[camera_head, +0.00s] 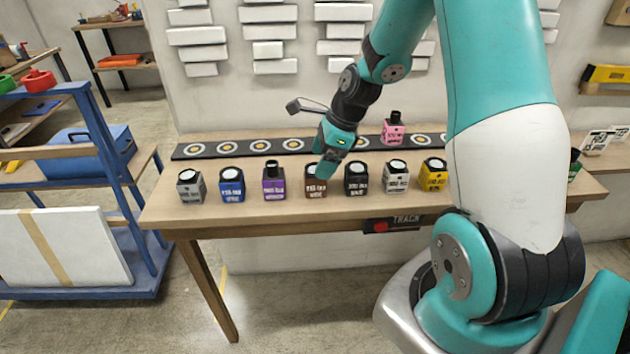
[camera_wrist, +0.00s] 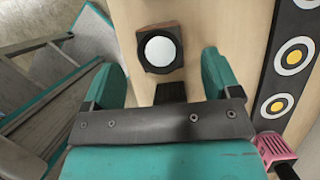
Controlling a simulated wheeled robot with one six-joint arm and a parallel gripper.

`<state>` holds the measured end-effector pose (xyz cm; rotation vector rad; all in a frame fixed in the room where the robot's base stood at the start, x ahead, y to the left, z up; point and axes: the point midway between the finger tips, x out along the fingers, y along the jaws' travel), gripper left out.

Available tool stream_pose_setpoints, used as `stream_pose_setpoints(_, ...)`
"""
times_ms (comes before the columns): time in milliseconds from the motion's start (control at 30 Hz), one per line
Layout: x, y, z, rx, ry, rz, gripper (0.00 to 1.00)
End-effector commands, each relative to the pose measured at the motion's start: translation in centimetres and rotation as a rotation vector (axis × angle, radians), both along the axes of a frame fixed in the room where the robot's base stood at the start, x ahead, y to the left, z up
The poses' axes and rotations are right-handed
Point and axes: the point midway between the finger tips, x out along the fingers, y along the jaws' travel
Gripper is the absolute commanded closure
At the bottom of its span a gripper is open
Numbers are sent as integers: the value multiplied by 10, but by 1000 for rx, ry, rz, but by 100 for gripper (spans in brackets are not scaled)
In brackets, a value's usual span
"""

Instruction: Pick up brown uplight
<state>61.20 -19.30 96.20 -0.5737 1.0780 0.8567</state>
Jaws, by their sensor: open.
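The brown uplight (camera_head: 316,189), a small square block with a white round top, stands upright on the wooden table in a row of similar blocks. My gripper (camera_head: 322,172) is over it in the head view and hides part of its top. In the wrist view the uplight (camera_wrist: 159,70) shows its dark brown rim and white disc ahead, in line with the gap between the fingers. My gripper (camera_wrist: 161,62) is open with nothing held. Whether the fingers stand beside the uplight or just above it I cannot tell.
Grey, blue, white and yellow ones share the row. Behind runs a black track (camera_head: 220,150) with ringed discs, where a pink uplight (camera_head: 393,131) sits.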

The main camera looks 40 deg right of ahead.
Motion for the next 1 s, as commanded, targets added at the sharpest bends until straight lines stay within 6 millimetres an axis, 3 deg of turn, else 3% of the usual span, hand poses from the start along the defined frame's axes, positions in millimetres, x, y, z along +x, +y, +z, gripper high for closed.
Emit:
stream_pose_setpoints(300,8,12,-42,1,4,2,17)
stream_pose_setpoints(600,9,13,-46,0,0,0,17)
stream_pose_setpoints(867,9,13,-46,1,1,0,75)
stream_pose_setpoints(1000,9,13,-46,0,0,0,75)
